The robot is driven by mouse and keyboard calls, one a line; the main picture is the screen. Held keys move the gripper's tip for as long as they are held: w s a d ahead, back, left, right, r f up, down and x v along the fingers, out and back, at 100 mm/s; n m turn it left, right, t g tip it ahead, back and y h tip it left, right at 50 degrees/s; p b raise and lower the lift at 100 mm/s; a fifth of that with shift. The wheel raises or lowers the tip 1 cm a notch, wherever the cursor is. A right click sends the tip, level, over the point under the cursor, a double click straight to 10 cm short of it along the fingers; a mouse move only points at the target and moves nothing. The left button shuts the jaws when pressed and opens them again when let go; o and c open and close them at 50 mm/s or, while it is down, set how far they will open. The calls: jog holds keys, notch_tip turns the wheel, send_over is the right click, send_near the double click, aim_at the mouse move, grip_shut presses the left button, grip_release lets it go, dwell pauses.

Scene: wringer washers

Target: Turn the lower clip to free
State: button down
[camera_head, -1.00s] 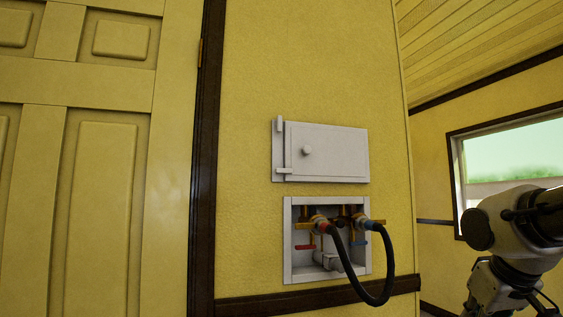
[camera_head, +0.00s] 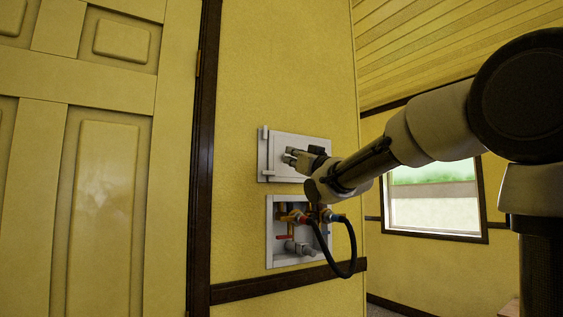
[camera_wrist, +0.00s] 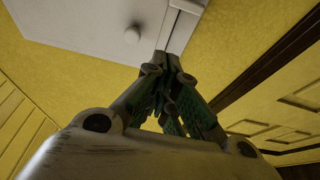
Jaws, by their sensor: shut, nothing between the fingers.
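The lower clip (camera_head: 267,174) is a small white piece at the lower left of the white wall panel door (camera_head: 312,172). It lies roughly sideways across the door's left edge. In the wrist view, which looks turned over, a pale clip (camera_wrist: 187,6) at the top edge appears to be the same one. My gripper (camera_head: 287,156) is in front of the door, up and right of the lower clip in the head view. In the wrist view its fingers (camera_wrist: 164,68) are together and empty, near the door's edge strip and apart from the clip. Contact with the door cannot be told.
The upper clip (camera_head: 265,134) stands upright. A round knob (camera_wrist: 132,35) is on the door. Below, an open wall box (camera_head: 270,245) holds valves, with a black hose (camera_head: 350,250) looping out. A yellow door (camera_head: 90,200) is at left, a window (camera_head: 435,205) at right.

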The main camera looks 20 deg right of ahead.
aim_at(272, 161)
jog(key=x, duration=0.8)
jog(key=shift+w+a, duration=0.15)
jog(key=shift+w, duration=0.2)
notch_tip(272, 161, down, 3)
jog(key=shift+f, duration=0.45)
